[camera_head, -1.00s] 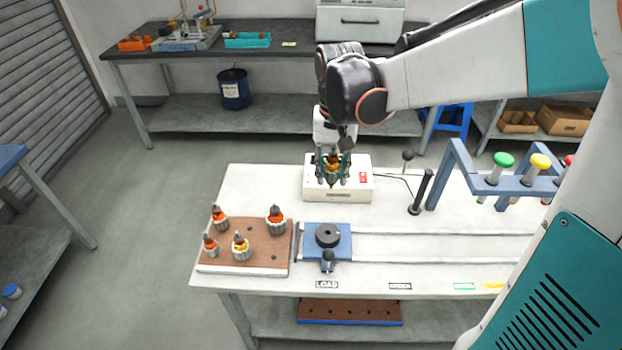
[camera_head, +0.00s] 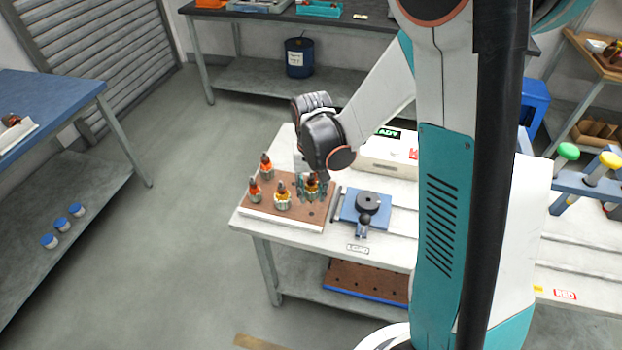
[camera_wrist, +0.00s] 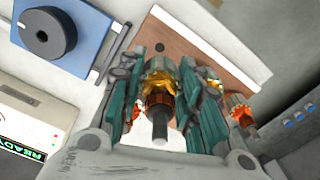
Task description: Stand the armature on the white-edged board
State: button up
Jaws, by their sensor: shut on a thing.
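My gripper (camera_head: 312,190) is shut on an armature with a yellow and orange winding (camera_wrist: 160,82), whose dark shaft points toward the wrist camera. It is over the right part of the brown, white-edged board (camera_head: 280,219), which also shows in the wrist view (camera_wrist: 208,48). I cannot tell whether the held armature touches the board. Other armatures stand upright on the board: an orange one at the back left (camera_head: 266,167), an orange one at the front left (camera_head: 254,191) and a yellow one in the middle (camera_head: 282,196). My gripper hides the board's back right.
A blue fixture with a black disc (camera_head: 367,203) sits just right of the board. The white tester (camera_head: 388,155) with a green READY display is behind it. A blue-edged board (camera_head: 366,282) lies on the shelf below. A bare hole shows in the white-edged board (camera_wrist: 178,43).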

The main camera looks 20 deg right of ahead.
aim_at(311, 177)
jog(key=shift+f+b, duration=1.45)
jog(key=shift+f, duration=0.8)
jog(key=shift+f+b, duration=1.1)
jog(key=shift+f, duration=0.1)
jog(key=o, duration=1.3)
notch_tip(311, 177, up, 12)
